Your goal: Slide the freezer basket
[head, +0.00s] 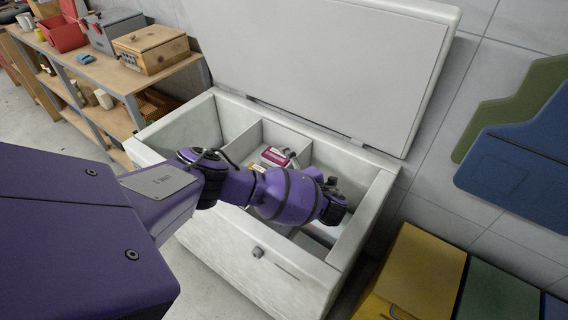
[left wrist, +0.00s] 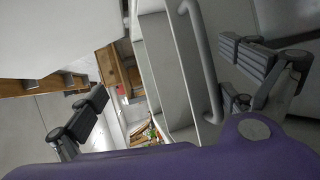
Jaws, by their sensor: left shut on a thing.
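The open white chest freezer (head: 205,255) stands in the middle of the head view. My left arm reaches over its front wall, and the left gripper (head: 335,190) is low inside its right part, mostly hidden by my wrist. The left wrist view shows the two dark fingers of this gripper (left wrist: 165,95) spread wide, with a grey bar (left wrist: 200,60) passing between them, close to the right finger. The gripper is shut on what I take to be the freezer basket; the contact itself is hard to see. My right gripper is not in view.
The freezer lid (head: 330,60) stands raised at the back. Inside, a divider (head: 250,140) stands left of a pink-and-white package (head: 275,156). A wooden shelf unit (head: 115,72) is at the left; a yellow cabinet (head: 425,270) is close at the right.

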